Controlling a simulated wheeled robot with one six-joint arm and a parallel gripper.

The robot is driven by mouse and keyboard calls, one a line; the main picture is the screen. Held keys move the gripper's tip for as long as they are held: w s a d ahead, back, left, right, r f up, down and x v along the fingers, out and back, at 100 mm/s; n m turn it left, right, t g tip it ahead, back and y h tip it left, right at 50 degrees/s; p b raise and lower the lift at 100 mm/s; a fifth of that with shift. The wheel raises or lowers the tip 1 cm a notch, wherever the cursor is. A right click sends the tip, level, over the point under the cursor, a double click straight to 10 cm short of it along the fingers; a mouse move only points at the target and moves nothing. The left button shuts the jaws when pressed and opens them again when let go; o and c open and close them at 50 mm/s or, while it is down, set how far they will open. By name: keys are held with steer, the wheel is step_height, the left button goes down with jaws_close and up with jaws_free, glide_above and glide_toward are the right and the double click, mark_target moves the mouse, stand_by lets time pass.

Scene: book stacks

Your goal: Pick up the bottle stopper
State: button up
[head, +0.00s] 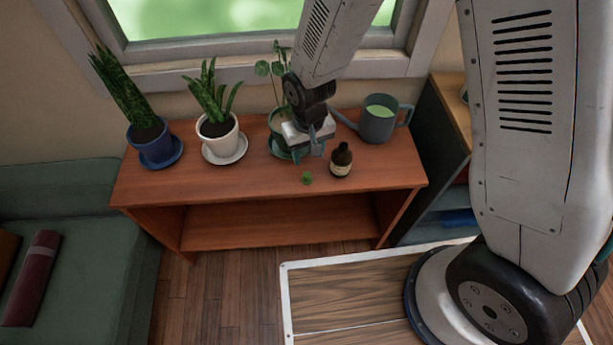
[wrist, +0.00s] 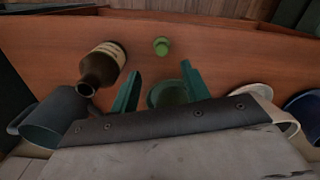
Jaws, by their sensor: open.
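The bottle stopper (head: 307,178) is a small green piece on the wooden shelf top, near its front edge. It also shows in the wrist view (wrist: 161,46), apart from and beyond my fingertips. A brown bottle (head: 341,160) with a cream label stands just right of it; in the wrist view the bottle (wrist: 101,66) is to the left of the stopper, with its mouth uncovered. My gripper (head: 309,152) is open and empty over the shelf, behind the stopper. In the wrist view its two green fingers (wrist: 160,82) are spread apart, with the stopper roughly in line with the gap.
A potted plant on a green saucer (head: 277,146) stands close behind my gripper. A grey watering can (head: 378,122) stands at the right. A white pot (head: 218,136) and a blue pot (head: 153,146) stand to the left. The shelf front around the stopper is mostly clear.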

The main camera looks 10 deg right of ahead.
mark_target(307, 175)
steer(key=f, duration=0.8)
steer(key=shift+s+a+f, duration=0.1)
steer(key=shift+a+f, duration=0.1)
jaws_close()
